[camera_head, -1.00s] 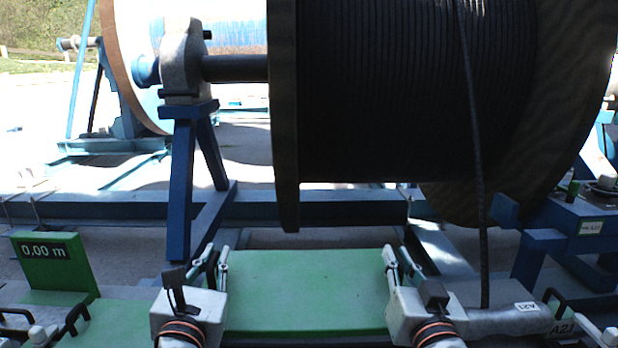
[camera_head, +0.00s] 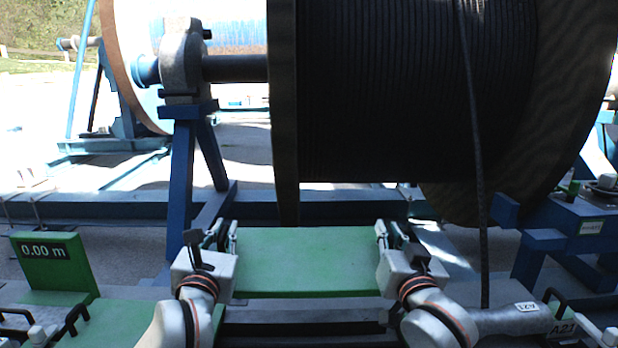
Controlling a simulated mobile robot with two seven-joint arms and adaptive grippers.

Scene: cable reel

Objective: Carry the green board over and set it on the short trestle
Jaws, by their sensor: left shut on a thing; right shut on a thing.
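The green board (camera_head: 308,262) is a flat rectangle held level in front of the large cable reel, in the lower middle of the head view. My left gripper (camera_head: 233,237) is shut on its left edge. My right gripper (camera_head: 381,235) is shut on its right edge. I cannot make out which support, if any, is the short trestle. Whether anything touches the board's underside is hidden.
The dark cable reel (camera_head: 400,90) stands behind the board, with a cable (camera_head: 476,160) hanging down at its right. A blue stand (camera_head: 183,185) is at left. A green length display (camera_head: 48,262) reads 0.00 m. A blue side table (camera_head: 575,215) stands at right.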

